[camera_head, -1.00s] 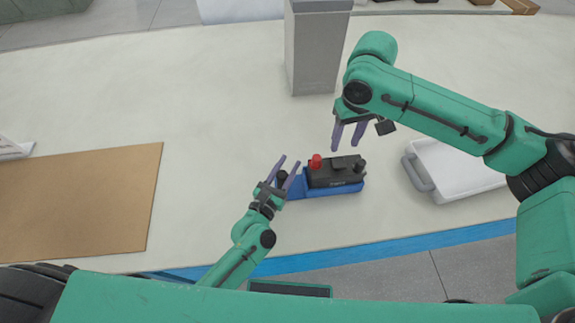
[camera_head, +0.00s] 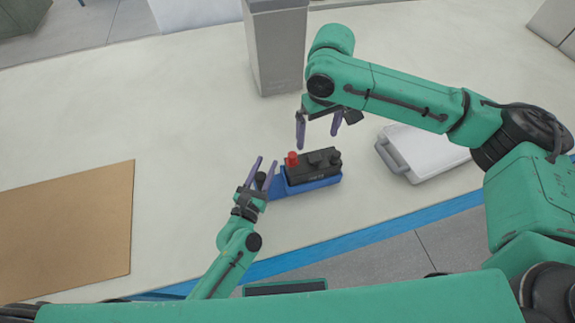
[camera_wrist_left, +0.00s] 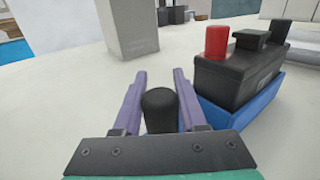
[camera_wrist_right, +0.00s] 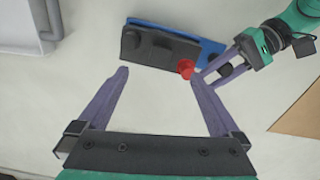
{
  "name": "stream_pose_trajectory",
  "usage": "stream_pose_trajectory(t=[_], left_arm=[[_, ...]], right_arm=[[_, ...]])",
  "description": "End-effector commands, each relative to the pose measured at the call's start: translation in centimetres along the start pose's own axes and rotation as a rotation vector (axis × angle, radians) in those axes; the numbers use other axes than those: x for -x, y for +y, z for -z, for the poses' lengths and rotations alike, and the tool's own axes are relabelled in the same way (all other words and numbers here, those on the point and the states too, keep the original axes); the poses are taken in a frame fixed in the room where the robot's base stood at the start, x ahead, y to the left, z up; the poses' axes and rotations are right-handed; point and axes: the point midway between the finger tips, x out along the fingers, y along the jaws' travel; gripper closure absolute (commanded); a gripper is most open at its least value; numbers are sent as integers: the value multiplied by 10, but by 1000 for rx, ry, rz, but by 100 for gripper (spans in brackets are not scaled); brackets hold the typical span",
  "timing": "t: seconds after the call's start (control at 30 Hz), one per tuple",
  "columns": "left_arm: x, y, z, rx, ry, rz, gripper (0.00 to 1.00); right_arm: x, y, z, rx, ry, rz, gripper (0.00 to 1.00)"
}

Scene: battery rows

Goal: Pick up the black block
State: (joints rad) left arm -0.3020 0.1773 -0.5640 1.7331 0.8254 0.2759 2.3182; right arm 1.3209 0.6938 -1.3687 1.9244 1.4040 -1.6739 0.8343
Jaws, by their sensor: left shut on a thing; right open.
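The black block (camera_head: 312,169) sits in a blue tray-like base (camera_head: 306,188) on the table. It has a red knob (camera_head: 291,159) at its left end and darker knobs on top. My left gripper (camera_head: 264,164) is at the base's left end, shut on a black round-topped post (camera_wrist_left: 159,103) beside the block. The lower part of that post is hidden by the gripper. My right gripper (camera_head: 318,128) is open and empty above and behind the block. In the right wrist view the block (camera_wrist_right: 160,47) lies beyond my open fingertips (camera_wrist_right: 160,75).
A tall grey box (camera_head: 277,50) stands behind the block. A white tray with a grey handle (camera_head: 425,150) lies to the right. A brown board (camera_head: 65,225) lies at the left. The table's blue front edge (camera_head: 330,250) is close. The table between board and base is clear.

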Motion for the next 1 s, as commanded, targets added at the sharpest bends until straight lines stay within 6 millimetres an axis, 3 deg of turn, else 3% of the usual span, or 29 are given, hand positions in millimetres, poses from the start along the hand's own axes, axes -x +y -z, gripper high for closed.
stream_pose_trajectory(t=[0.17, 0.4, 0.53, 0.67, 1.0], left_arm=[[0, 0, 1, 0, 2, 0, 100], [0, 0, 1, 0, 2, 0, 100], [0, 0, 1, 0, 2, 0, 100], [0, 0, 1, 0, 2, 0, 100], [0, 0, 1, 0, 2, 0, 100]], right_arm=[[-3, -3, 0, 289, 1, 2, 0], [-9, -2, 0, 1018, 3, 2, 0], [-11, 1, -2, 1287, 1, 2, 0], [-16, 3, -2, 1398, -1, 2, 0], [-79, 3, -2, 1407, -1, 2, 0]])
